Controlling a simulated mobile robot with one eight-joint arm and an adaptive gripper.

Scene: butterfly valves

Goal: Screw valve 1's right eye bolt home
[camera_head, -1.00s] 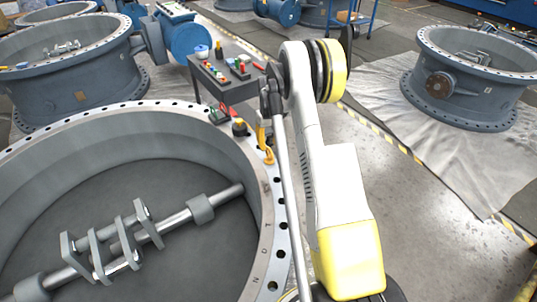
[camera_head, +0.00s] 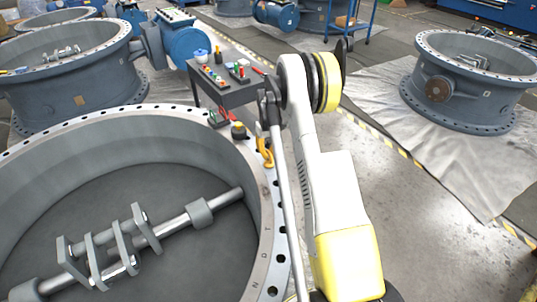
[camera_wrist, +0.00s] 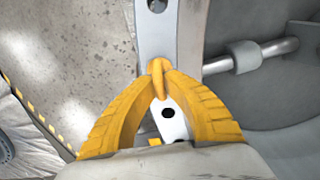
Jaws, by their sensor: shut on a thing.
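Valve 1 (camera_head: 262,176) is the large grey ring body at the front left, with holes around its flat rim. In the wrist view its rim (camera_wrist: 155,35) runs up past my gripper (camera_wrist: 160,84). The two yellow ribbed fingers are closed in on the yellow eye bolt (camera_wrist: 157,68), whose ring shows almost edge-on between the tips. A rim hole (camera_wrist: 167,113) shows between the fingers. In the head view the yellow parts sit at the rim's right side, and fingers and bolt are hard to tell apart. The bolt's thread and seating are hidden.
A shaft with brackets (camera_head: 120,240) lies across the inside of valve 1. A dark table (camera_head: 235,92) with small coloured parts stands beyond the rim. Other valves stand at the back left and right (camera_head: 440,85). Bare floor (camera_head: 400,220) lies to the right.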

